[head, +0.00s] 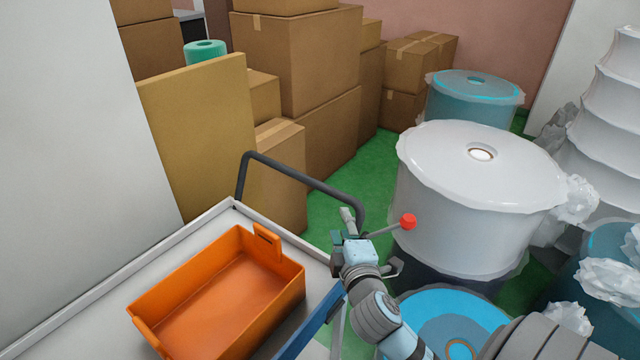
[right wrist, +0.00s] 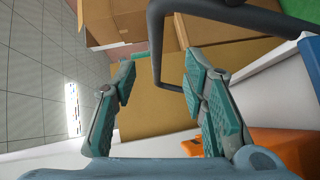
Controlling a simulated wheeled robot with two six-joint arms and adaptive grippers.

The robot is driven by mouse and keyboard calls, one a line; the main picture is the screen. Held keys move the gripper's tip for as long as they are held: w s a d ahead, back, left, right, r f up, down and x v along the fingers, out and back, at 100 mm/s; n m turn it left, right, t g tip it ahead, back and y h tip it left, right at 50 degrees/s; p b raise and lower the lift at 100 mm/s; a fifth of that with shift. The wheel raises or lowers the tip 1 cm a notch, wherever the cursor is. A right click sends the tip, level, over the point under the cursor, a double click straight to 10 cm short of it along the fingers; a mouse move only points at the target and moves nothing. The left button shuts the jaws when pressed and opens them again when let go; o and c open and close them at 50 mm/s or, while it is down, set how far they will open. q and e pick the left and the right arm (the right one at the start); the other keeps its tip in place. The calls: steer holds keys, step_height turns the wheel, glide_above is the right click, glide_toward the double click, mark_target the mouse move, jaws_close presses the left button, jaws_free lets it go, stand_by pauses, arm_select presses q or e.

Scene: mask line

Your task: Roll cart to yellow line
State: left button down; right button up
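The cart (head: 310,256) has a pale top with a blue edge and a dark, bent tube handle (head: 305,178) at its far end. An orange open bin (head: 220,285) sits on the top and looks empty. My right gripper (head: 347,230) is by the right, lower part of the handle. In the right wrist view its teal fingers (right wrist: 158,75) are spread wide. The handle (right wrist: 156,60) shows between and beyond them, with no clear grip on it. I cannot tell whether they touch. My left gripper is out of view. No yellow line shows.
Stacked cardboard boxes (head: 300,60) stand beyond the cart. Large wrapped rolls (head: 475,220) stand to the right, close to my right arm. A rod with a red knob (head: 408,222) is beside the gripper. Green floor (head: 360,185) shows between boxes and rolls. A grey wall (head: 80,120) is left.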

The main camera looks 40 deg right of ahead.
mark_target(335, 197)
steer(key=x, duration=0.5)
steer(key=b+x, duration=0.1)
steer(key=x, duration=0.2)
steer(key=shift+s+d+r, duration=0.15)
steer(key=shift+d+r, duration=0.1)
steer(key=shift+r, duration=0.05)
steer(key=x, duration=0.5)
steer(key=shift+w+f+b, duration=0.15)
steer(key=shift+w+b, duration=0.15)
steer(key=shift+b, duration=0.05)
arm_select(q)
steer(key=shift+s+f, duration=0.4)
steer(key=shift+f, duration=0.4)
arm_select(e)
steer(key=shift+s, duration=0.1)
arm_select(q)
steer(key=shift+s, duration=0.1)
arm_select(e)
jaws_close()
